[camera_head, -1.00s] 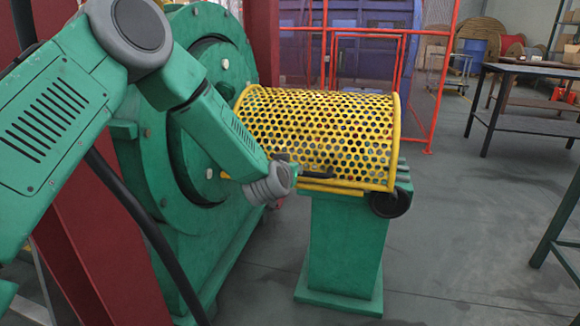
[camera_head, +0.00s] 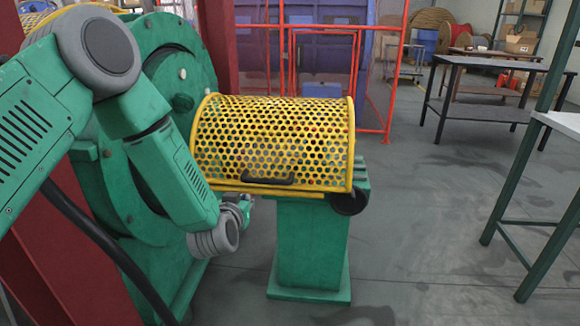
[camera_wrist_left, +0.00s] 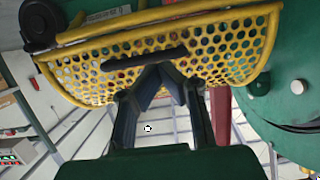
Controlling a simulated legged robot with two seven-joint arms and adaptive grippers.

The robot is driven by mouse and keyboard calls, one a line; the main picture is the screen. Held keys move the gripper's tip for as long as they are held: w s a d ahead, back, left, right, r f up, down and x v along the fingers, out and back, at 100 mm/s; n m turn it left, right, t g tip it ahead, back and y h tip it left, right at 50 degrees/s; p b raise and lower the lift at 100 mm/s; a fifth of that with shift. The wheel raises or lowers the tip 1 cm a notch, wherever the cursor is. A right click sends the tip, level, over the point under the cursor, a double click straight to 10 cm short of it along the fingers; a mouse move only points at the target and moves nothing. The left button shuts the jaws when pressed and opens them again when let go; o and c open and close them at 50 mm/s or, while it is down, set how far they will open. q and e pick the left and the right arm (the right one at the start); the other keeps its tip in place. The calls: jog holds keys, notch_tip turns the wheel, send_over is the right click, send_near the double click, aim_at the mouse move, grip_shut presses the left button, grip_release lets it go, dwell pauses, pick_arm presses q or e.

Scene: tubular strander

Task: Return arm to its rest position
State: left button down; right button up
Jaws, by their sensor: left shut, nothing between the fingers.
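My left arm comes in from the left in the head view, bent downward. Its gripper (camera_head: 240,208) is just below and left of the yellow perforated guard's black handle (camera_head: 268,181). In the left wrist view the gripper's dark fingers (camera_wrist_left: 165,72) meet at the tips, shut and empty. They point toward the yellow perforated guard (camera_wrist_left: 190,48), with the handle (camera_wrist_left: 143,58) just beyond the tips. The guard (camera_head: 275,135) is lowered over the top of the green pedestal (camera_head: 312,250). My right gripper is not in view.
The large green round machine housing (camera_head: 180,80) stands behind my left arm, next to a dark red post (camera_head: 70,240). An orange-red fence (camera_head: 388,75) is behind the guard. A dark table (camera_head: 480,95) stands at the back right. The floor right of the pedestal is clear.

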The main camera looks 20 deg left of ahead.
pick_arm(q)
jog(key=s+d+f+m+g+h+p, duration=0.1)
jog(key=s+d+f+g+h+p, duration=0.15)
jog(key=s+f, duration=0.45)
jog(key=s+d+f+m+g+h+p, duration=0.1)
jog(key=s+d+f+m+g+p, duration=0.2)
jog(key=s, duration=0.8)
jog(key=s+f+g+p, duration=0.2)
jog(key=s+g, duration=0.6)
jog(key=s, duration=1.5)
jog(key=shift+d+n+p, duration=0.3)
jog(key=shift+d+p, duration=0.1)
jog(key=shift+p, duration=0.4)
jog(key=shift+f, duration=0.1)
